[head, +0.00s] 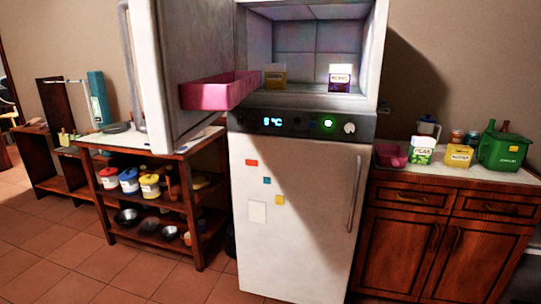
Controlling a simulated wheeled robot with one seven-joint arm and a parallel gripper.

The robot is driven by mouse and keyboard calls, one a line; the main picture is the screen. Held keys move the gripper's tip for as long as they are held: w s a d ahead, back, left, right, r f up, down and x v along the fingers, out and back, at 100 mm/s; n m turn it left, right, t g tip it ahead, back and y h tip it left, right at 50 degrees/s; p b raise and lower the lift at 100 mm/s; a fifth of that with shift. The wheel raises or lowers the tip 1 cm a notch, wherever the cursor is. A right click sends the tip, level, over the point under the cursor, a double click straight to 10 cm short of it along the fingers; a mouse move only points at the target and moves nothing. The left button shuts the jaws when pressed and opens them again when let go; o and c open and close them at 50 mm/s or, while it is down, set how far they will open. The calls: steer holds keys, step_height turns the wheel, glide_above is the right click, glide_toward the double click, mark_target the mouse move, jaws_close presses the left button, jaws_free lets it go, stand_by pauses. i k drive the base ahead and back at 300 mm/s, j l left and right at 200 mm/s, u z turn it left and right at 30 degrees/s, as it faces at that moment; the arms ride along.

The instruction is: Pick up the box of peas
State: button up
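The box of peas (422,151) is white and green with a label that seems to read "PEAS". My gripper is not in the head view.
The fridge's upper door (170,50) is open to the left, with a pink door shelf (220,91). A purple-and-white box (340,78) and a yellowish box (275,77) stand inside. A green container (503,150) is at the counter's right. Tiled floor is clear in front.

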mark_target(421, 150)
steer(key=j, duration=1.15)
steer(key=k+j, duration=0.1)
steer(key=j, duration=1.05)
steer(key=i+l+z, duration=0.85)
steer(key=z, duration=0.15)
steer(key=i+l+z, duration=0.2)
steer(key=i+z, duration=0.3)
steer(key=i+l, duration=0.1)
steer(key=i, duration=0.55)
steer(key=i+u, duration=0.15)
steer(key=i, duration=0.5)
steer(key=i+l, duration=0.25)
steer(key=i, duration=0.35)
steer(key=j+u, duration=0.05)
